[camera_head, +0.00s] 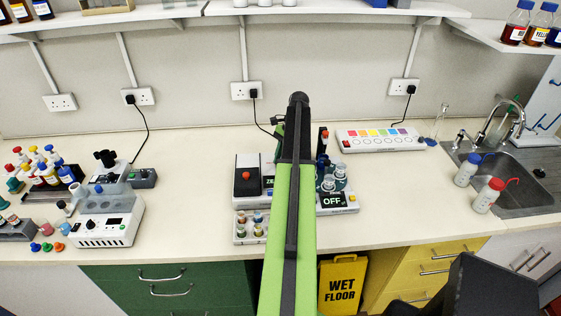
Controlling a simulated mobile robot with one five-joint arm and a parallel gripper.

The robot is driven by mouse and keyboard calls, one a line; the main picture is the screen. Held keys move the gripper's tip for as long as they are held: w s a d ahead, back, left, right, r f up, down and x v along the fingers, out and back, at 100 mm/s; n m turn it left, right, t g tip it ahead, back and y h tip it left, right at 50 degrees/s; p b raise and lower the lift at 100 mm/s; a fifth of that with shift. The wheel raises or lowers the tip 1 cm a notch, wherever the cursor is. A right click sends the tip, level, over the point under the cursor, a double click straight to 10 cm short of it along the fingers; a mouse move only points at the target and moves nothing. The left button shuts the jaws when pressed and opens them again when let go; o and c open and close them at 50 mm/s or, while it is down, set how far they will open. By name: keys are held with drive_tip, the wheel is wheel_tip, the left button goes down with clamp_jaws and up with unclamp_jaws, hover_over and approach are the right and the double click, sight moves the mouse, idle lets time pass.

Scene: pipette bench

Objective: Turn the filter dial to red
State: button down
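I cannot make out a dial marked as the filter dial. A white unit with a row of coloured squares, red at one end (380,138), stands at the back right of the bench. A display unit reading OFF (337,201) and a dark box with a red button (247,176) stand mid-bench. Part of a second display, starting "ZE", shows beside my arm. My green and black arm reaches up the middle of the picture and hides what lies between these units. My gripper is hidden behind the arm, so its fingers do not show.
A white device with knobs (107,219) and a rack of coloured-capped bottles (46,172) stand at left. Two capped bottles (487,195) stand by the sink (518,190). Bench is clear right of the OFF unit.

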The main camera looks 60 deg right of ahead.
drive_tip(key=shift+s+a, duration=0.1)
idle(0.3)
drive_tip(key=c, duration=1.2)
unclamp_jaws()
drive_tip(key=p+v, duration=1.6)
drive_tip(key=v, duration=0.1)
drive_tip(key=shift+r, duration=0.15)
